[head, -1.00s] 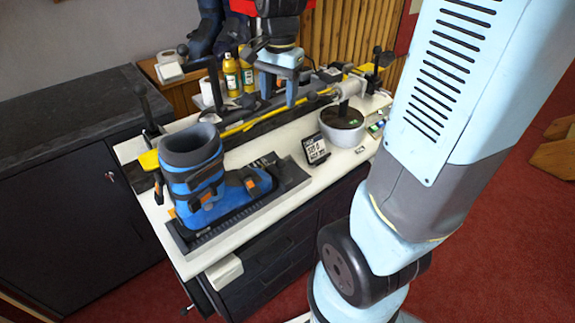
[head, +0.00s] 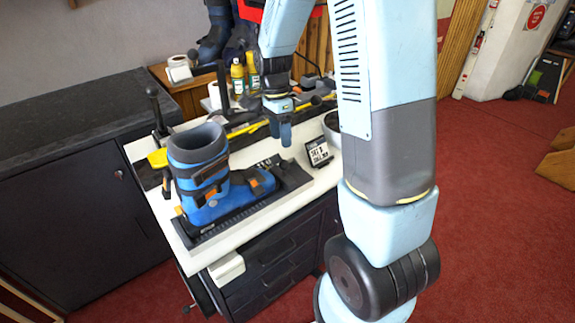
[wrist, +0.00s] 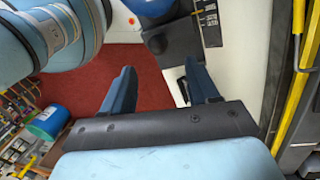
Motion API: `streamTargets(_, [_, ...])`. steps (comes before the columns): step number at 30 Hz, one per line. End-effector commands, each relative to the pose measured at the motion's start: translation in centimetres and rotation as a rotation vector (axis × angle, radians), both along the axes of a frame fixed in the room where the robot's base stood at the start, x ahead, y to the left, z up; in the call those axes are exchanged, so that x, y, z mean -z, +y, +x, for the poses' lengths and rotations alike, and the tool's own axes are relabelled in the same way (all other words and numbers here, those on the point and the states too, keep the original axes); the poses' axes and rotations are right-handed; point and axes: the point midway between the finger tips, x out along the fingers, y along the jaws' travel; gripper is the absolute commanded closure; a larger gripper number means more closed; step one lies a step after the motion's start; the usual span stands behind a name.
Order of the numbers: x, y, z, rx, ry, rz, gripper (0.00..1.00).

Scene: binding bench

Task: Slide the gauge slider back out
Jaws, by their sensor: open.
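The blue ski boot (head: 203,177) stands upright on a long black boot gauge (head: 296,180) on the white bench. The dark gauge slider (head: 267,163) appears to be at the boot's toe; its exact outline is hard to tell. My gripper (head: 279,135) is open and empty, above the bench behind and slightly right of the toe, apart from the slider. In the wrist view, my gripper's two dark fingers (wrist: 160,78) are spread. Beyond them the blue boot tip (wrist: 150,8) and a black gauge part (wrist: 174,40) show at the top.
A small display card (head: 318,152) stands right of the gauge. A bowl (head: 331,128) is mostly hidden by my arm. Yellow-handled tools (head: 245,130), bottles (head: 238,78) and a clamp lever (head: 155,105) line the back. Bare white bench lies along the gauge's front.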

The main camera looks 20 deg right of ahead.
Motion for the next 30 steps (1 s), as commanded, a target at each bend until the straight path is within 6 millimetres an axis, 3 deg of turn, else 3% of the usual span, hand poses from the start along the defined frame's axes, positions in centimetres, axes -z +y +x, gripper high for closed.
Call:
streamTargets(15, [8.5,-0.4,-1.7,0.002,0.003,0.000,0.40])
streamTargets(21, [10.0,-0.4,-2.0,0.002,0.001,0.000,0.40])
streamTargets(30, [10.3,-0.4,-2.0,0.001,0.000,0.001,0.40])
